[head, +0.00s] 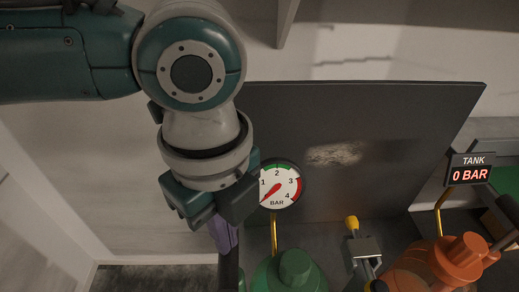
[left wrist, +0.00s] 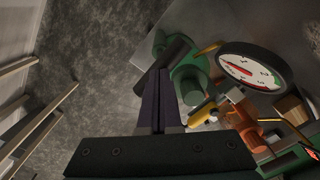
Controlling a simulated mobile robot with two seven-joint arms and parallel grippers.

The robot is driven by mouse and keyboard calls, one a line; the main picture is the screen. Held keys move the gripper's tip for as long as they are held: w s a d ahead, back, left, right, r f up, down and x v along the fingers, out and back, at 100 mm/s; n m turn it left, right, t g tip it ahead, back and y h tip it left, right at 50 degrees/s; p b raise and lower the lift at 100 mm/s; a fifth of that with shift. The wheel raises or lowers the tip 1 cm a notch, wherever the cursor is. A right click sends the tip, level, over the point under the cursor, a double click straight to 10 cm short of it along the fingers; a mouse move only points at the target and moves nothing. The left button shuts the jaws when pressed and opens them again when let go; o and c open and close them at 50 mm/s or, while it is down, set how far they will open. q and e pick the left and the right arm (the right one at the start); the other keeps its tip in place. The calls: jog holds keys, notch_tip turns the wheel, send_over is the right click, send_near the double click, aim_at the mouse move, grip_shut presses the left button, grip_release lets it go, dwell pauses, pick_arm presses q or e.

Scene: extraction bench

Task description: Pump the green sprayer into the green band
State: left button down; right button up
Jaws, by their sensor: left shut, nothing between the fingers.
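The green sprayer (head: 288,272) stands at the bottom of the head view and also shows in the left wrist view (left wrist: 190,72). Its dark pump handle (left wrist: 160,66) lies just beyond my fingertips. The round gauge (head: 281,185) rises from it on a brass stem; its green band is at the top around 2, and the red needle points lower left, below 1. My left gripper (head: 224,238) is shut and empty, fingers pointing down, beside the sprayer and over the dark handle. I cannot tell whether they touch. My right gripper is out of view.
An orange sprayer (head: 440,265) stands to the right, below a display (head: 468,174) reading "TANK 0 BAR". A yellow-tipped metal fitting (head: 352,225) sits between the sprayers. A dark upright panel (head: 390,130) stands behind.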

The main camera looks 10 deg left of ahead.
pick_arm(q)
jog(key=shift+f+b, duration=1.35)
jog(key=shift+f, duration=1.1)
notch_tip(320, 180, up, 5)
jog(key=p, duration=0.6)
jog(key=shift+r, duration=0.2)
jog(key=shift+f, duration=0.15)
jog(key=shift+f+b, duration=1.9)
jog(key=shift+f, duration=0.7)
notch_tip(320, 180, up, 6)
jog(key=p, duration=0.6)
jog(key=shift+f, duration=0.4)
